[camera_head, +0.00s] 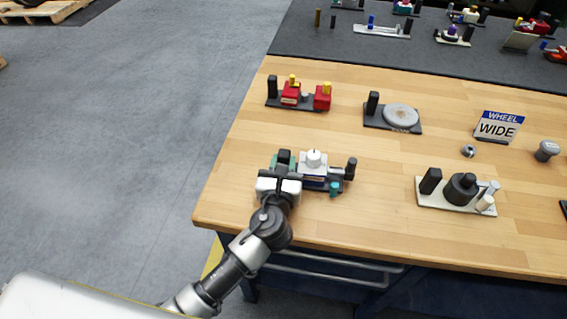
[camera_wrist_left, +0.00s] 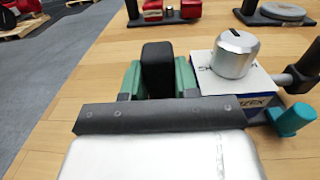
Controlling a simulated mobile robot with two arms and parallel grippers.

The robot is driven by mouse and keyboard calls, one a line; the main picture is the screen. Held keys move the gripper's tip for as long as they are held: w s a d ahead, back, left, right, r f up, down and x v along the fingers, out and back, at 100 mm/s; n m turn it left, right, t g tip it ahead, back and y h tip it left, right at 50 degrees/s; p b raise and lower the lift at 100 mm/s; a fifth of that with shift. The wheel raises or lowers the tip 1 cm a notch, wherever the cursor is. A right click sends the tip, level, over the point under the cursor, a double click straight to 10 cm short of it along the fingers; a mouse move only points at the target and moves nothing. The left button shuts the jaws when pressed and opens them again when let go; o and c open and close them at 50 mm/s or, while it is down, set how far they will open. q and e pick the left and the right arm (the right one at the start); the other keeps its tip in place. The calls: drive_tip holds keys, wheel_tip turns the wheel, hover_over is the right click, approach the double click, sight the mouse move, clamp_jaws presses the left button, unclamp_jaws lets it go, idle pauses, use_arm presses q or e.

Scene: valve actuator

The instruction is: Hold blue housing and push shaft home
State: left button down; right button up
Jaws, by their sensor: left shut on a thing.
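The blue housing (camera_head: 313,183) sits on the workbench in a low fixture, under a pale top plate. It also shows in the left wrist view (camera_wrist_left: 256,103), with lettering partly hidden. A silver round knob (camera_wrist_left: 233,56) with a dark pointer line stands on top. A black shaft-like cylinder (camera_head: 351,168) and a teal-capped piece (camera_head: 334,188) are at its right side; how far the shaft sits in cannot be told. My left gripper (camera_wrist_left: 158,78), with green fingers, is shut around an upright black post (camera_wrist_left: 157,62) left of the housing. My right gripper is out of view.
Behind are a red-block fixture (camera_head: 305,98) and a grey disc on a dark plate (camera_head: 400,117). To the right are a pale-based fixture (camera_head: 455,193) and a "WHEEL WIDE" sign (camera_head: 498,128). The wooden bench (camera_head: 385,225) is clear in front. More fixtures stand on the dark mat.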

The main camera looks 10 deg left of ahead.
use_arm(q)
drive_tip(key=shift+r, duration=0.1)
drive_tip(key=c, duration=0.8)
unclamp_jaws()
drive_tip(key=s, duration=1.2)
drive_tip(key=shift+d, duration=0.3)
